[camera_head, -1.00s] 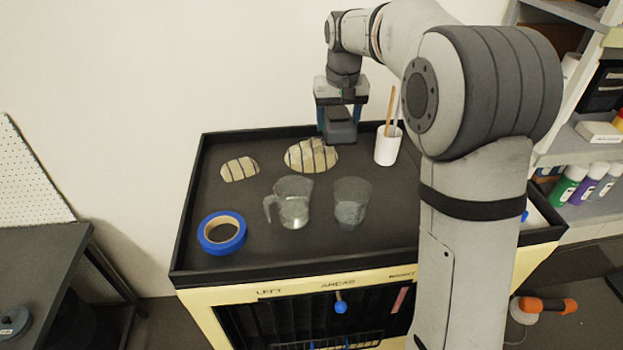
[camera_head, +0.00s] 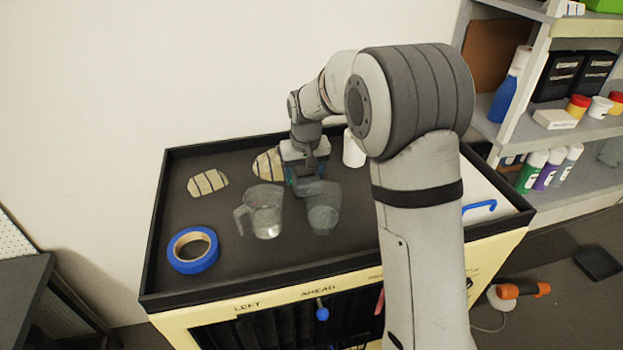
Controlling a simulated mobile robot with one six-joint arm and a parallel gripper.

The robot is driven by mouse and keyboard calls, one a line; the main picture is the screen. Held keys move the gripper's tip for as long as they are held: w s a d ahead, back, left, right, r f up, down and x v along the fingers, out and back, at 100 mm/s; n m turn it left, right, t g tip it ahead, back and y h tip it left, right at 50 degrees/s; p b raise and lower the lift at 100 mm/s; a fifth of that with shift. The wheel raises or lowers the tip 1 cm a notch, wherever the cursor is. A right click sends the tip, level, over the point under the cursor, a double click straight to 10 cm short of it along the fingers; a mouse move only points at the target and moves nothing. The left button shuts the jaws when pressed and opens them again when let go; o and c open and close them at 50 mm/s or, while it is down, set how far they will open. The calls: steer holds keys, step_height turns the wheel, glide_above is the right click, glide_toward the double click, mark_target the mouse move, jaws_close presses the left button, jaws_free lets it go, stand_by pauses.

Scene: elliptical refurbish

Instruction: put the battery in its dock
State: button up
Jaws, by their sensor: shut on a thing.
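My gripper (camera_head: 305,176) is low over the back middle of the cart's black top, pointing down, shut on a dark grey block, the battery (camera_head: 304,187). The battery is partly hidden behind the clear containers, and I cannot tell whether it touches the cart top. I cannot make out a dock for it in this view.
A clear jug (camera_head: 262,212) and clear beaker (camera_head: 323,212) stand just in front of my gripper. Blue tape (camera_head: 193,250) lies at left. Striped oval patches (camera_head: 207,183) lie behind. A white cup (camera_head: 353,150) is at right. The raised black rim (camera_head: 160,215) borders the cart top.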

step_height(320, 180, down, 2)
steer(key=shift+f, duration=0.25)
steer(key=o, duration=1.1)
